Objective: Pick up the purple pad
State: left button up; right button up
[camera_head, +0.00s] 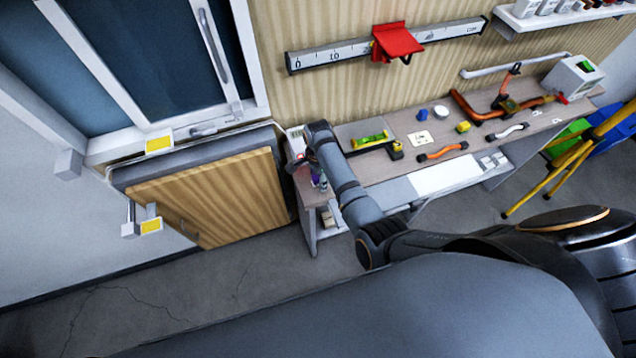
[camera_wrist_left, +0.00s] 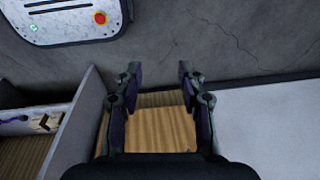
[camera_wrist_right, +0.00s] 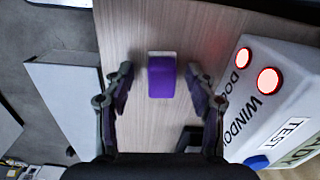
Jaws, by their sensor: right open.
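The purple pad (camera_wrist_right: 161,82), a small block with a pale far edge, shows on the wood-grain tabletop (camera_wrist_right: 140,130) in the right wrist view. My right gripper (camera_wrist_right: 159,74) is open, with its fingertips on either side of the pad and a gap on both sides. I cannot tell its height above the table. In the head view my right gripper (camera_head: 312,172) points down at the bench's left end, and the pad is hard to make out there. My left gripper (camera_wrist_left: 160,78) is open and empty in the left wrist view, outside the head view.
A white box (camera_wrist_right: 285,95) with red lit buttons and lettering stands close to the right finger in the right wrist view. A small black object (camera_wrist_right: 189,138) lies near that finger. In the head view, a tray with a yellow-green level (camera_head: 369,139) and orange pipes (camera_head: 490,108) lie further right.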

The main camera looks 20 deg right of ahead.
jog(key=shift+w, duration=0.15)
jog(key=shift+r, duration=0.1)
jog(key=c, duration=1.1)
jog(key=shift+c, duration=0.2)
